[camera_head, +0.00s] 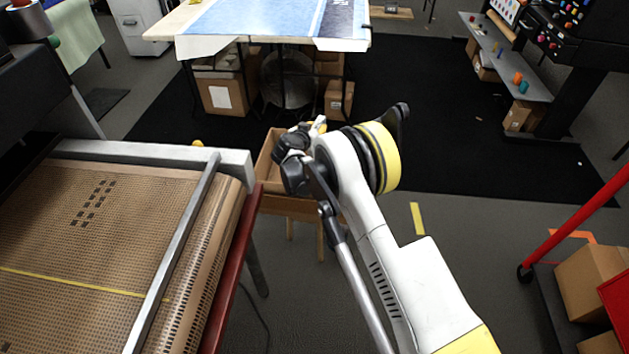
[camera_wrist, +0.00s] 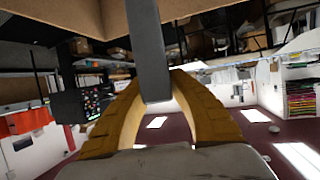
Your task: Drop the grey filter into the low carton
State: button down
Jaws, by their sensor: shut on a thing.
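My gripper (camera_wrist: 157,82) is shut on the grey filter (camera_wrist: 149,40), a dark grey bar between the two yellow-brown fingers in the wrist view. In the head view my wrist covers most of the gripper, and I cannot make out the filter there. The low carton (camera_head: 284,204) is an open brown box on wooden legs, just right of the conveyor's end. My wrist is over the carton in the picture and hides much of its inside. Brown cardboard (camera_wrist: 50,22), apparently the carton, fills the top left of the wrist view.
A mesh-belt conveyor (camera_head: 110,240) with a red edge stands at left, close to the carton. A table (camera_head: 270,22) with boxes beneath stands behind. A red-framed cart (camera_head: 590,215) with boxes is at right. The floor between the carton and cart is mostly clear.

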notch_tip(320, 180, down, 4)
jog(key=shift+f+b, duration=0.1)
jog(key=shift+b, duration=0.7)
jog(key=c, duration=1.2)
grip_release()
jog(key=shift+c, duration=0.2)
jog(key=v, duration=1.2)
